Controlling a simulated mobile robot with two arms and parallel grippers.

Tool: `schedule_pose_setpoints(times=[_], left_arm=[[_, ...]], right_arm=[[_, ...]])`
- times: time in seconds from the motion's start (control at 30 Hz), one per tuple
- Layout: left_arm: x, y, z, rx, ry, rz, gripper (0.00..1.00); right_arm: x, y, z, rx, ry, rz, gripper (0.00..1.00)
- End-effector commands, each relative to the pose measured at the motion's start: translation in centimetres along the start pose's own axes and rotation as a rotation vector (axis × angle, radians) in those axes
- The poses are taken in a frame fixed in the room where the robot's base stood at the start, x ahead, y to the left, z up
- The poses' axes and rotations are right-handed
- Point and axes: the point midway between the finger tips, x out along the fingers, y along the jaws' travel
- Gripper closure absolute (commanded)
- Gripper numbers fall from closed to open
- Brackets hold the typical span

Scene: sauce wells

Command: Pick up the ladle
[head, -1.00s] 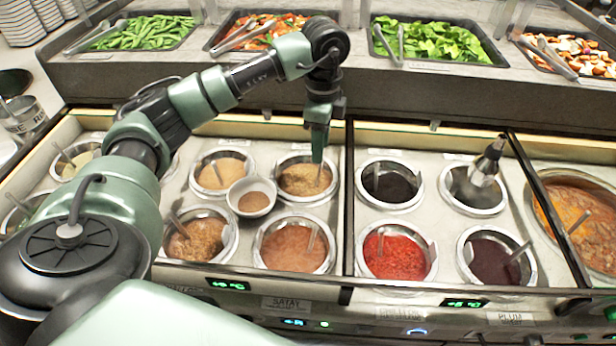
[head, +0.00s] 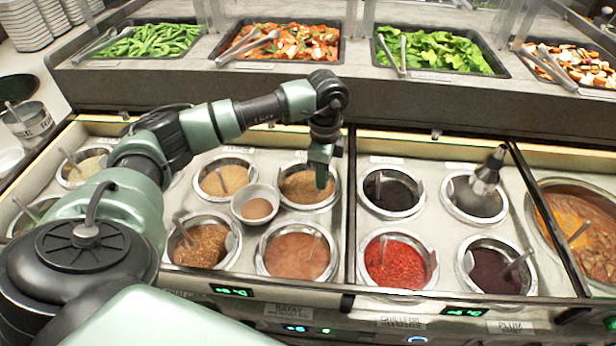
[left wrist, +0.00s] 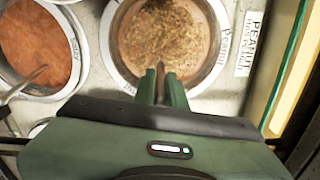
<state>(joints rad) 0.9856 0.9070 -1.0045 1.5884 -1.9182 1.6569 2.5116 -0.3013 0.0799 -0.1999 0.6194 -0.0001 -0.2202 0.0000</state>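The ladle stands in the back right sauce well (head: 308,200) of the left section, in a brown, grainy sauce. My left gripper (head: 321,186) points down over this well. In the left wrist view my left gripper (left wrist: 160,75) has its two green fingers close together, with the thin ladle handle (left wrist: 160,72) filling the narrow gap between them. It looks shut on the handle. The ladle's bowl is hidden in the sauce. My right gripper does not show.
A small bowl (head: 255,217) of brown sauce rests between the wells. Red (head: 398,265) and dark sauce wells lie to the right. Vegetable trays (head: 440,55) line the raised back shelf, above the counter's edge.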

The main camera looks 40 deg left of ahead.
Motion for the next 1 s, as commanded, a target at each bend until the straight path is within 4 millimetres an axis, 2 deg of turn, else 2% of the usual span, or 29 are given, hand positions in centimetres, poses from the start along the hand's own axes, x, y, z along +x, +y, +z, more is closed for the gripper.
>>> schedule_pose_setpoints(times=[0.37, 0.57, 0.77, 1.0], left_arm=[[-0.1, 0.0, 0.0, 0.0, 0.001, -0.001, 1.0], [-1.3, -0.1, 0.0, 0.0, 0.001, -0.002, 1.0], [-5.0, -0.1, -0.1, 0.0, 0.003, -0.006, 1.0], [-12.2, -0.1, -0.1, 0.001, 0.005, -0.007, 1.0]], right_arm=[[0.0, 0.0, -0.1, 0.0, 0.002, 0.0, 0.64], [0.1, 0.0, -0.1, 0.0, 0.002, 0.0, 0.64], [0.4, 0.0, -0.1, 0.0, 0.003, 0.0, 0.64], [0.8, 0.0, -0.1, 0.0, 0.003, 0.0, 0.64]])
